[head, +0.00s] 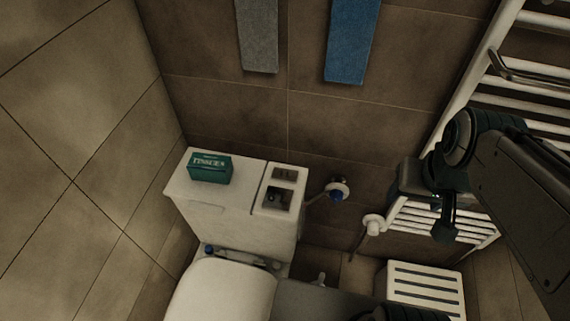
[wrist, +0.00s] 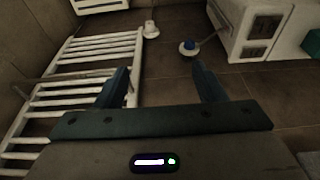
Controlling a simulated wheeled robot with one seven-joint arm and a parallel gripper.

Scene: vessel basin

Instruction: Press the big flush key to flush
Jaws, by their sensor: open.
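The white toilet cistern (head: 235,222) stands against the brown tiled wall in the head view. On the right part of its top is a pale plate with two dark square keys. The front one (head: 277,198) looks larger than the rear one (head: 285,174). In the wrist view the cistern (wrist: 238,30) is at the upper right, with a dark key (wrist: 264,27) on it. My gripper (wrist: 161,85) is open and empty, its two fingers apart. In the head view it is at the right, in front of the towel radiator and well apart from the cistern.
A green tissue box (head: 210,167) sits on the cistern's left part. A blue-capped valve (head: 336,192) is on the wall right of the cistern. The white radiator (head: 462,216) and a slatted white stool (head: 425,287) are at the right. Grey (head: 258,35) and blue (head: 352,40) towels hang above.

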